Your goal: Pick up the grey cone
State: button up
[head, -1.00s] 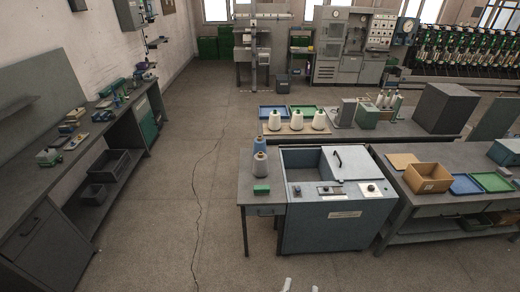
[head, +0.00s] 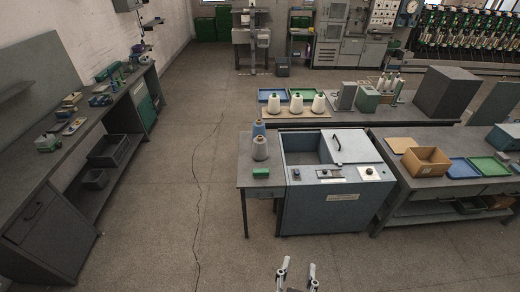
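The grey cone (head: 260,148) stands upright on the small grey side table (head: 245,178), left of the blue-grey machine. A blue cone (head: 258,128) stands just behind it and is partly hidden by it. A small green box (head: 261,172) lies in front of the grey cone on the same table. My gripper (head: 298,267) is at the bottom edge of the head view, well in front of the machine and far from the cone. Its two fingers stand apart with nothing visible between them.
The blue-grey machine (head: 340,207) with an open bin stands right of the cone. White cones (head: 296,103) stand on a board behind. A cardboard box (head: 426,161) sits on the right bench. The left workbench (head: 65,159) runs along the wall. The floor between is clear.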

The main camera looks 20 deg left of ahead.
dwell(0.4)
jog(key=o, duration=0.6)
jog(key=shift+c, duration=0.2)
